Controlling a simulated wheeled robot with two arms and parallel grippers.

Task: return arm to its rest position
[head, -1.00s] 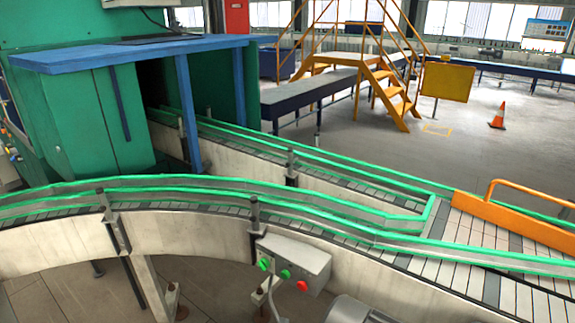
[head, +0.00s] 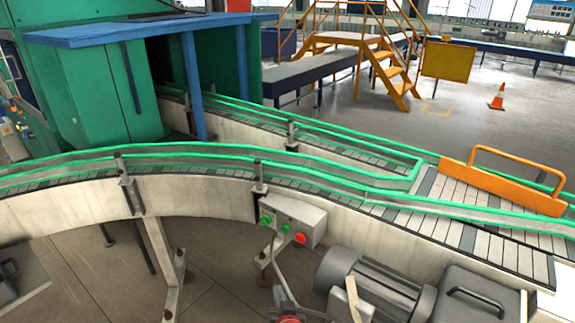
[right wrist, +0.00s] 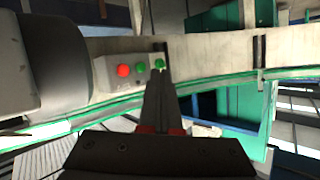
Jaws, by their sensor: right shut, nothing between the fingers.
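My right gripper (head: 280,280) shows small at the bottom middle of the head view, in front of the conveyor's lower side and below the control box. In the right wrist view its dark fingers (right wrist: 160,85) are together with nothing between them, pointing toward the control box in the background. Red parts show at the finger bases. My left gripper is not in view. No amber bottle can be made out in either view.
A curved conveyor (head: 200,190) with green rails crosses the view. The control box (head: 293,220), with green and red buttons, is on its near side. A grey motor (head: 375,285) sits at lower right. Open floor (head: 215,255) lies below the conveyor; yellow stairs (head: 385,75) stand behind.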

